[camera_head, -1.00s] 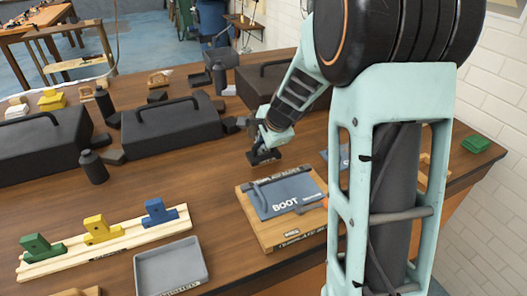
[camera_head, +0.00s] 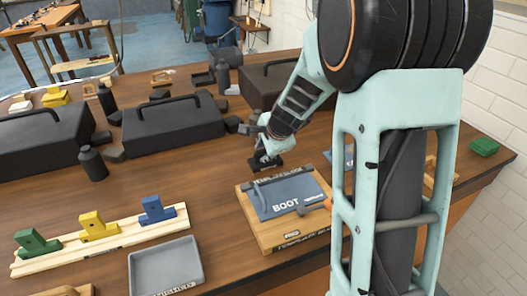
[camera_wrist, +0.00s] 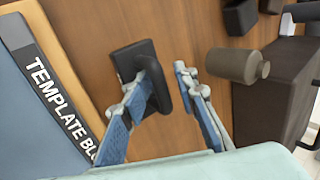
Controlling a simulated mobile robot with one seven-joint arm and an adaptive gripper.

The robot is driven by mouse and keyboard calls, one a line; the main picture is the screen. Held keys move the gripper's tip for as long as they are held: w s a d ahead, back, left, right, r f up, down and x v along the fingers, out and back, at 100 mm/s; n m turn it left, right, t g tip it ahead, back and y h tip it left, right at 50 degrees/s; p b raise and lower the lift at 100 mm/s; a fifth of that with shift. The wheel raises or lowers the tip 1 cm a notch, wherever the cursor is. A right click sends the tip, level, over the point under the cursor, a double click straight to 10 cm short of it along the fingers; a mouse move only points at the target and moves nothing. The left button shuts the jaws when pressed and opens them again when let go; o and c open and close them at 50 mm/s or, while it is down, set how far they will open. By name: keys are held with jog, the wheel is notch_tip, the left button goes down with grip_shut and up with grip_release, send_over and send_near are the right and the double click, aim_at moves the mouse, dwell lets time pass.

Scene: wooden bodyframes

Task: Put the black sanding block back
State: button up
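The black sanding block (camera_wrist: 126,62) lies on the wooden table beside the template board, with its loop handle (camera_wrist: 160,83) standing up from it. My gripper (camera_wrist: 162,78) is open around the handle in the wrist view. One blue finger is on the block's side of the handle and the other stands apart to its right. In the head view the block (camera_head: 266,164) shows as a dark shape just below my gripper (camera_head: 267,151), behind the board. Contact between fingers and handle cannot be told.
The wooden template board (camera_head: 262,232) with a grey panel marked BOOT (camera_head: 285,206) lies close by. Black toolboxes (camera_head: 172,127) stand behind and to the left. A dark cylinder (camera_wrist: 232,66) and a dark box (camera_wrist: 268,112) are right of my gripper. A grey tray (camera_head: 165,264) sits front left.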

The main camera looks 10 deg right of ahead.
jog(key=shift+r, duration=0.15)
jog(key=p+v, duration=0.3)
jog(key=v, duration=0.9)
jog(key=shift+d, duration=0.1)
